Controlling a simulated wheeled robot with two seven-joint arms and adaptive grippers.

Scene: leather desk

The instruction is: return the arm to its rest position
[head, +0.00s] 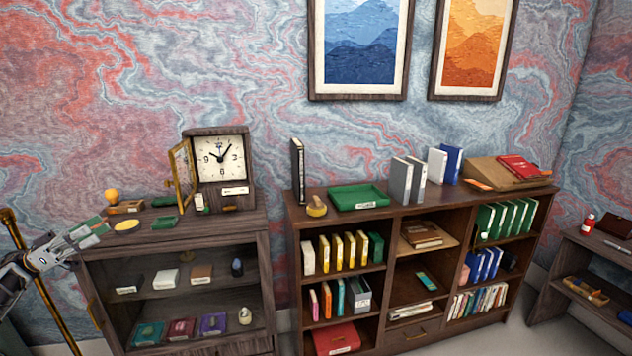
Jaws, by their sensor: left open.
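My left gripper (94,233) is at the left edge of the head view, by the left end of the dark wooden cabinet (240,241). Its fingers point right toward the cabinet top. They are apart, and I see nothing held between them. A yellow disc (127,226) lies on the cabinet top just right of the fingertips; whether they touch it I cannot tell. My right gripper is not in view.
A clock (220,160) with an open door stands on the cabinet, near small green items (164,222). A bookcase (295,240) to the right bears a green tray (357,196), binders and books. A brass pole (40,290) stands near my left arm.

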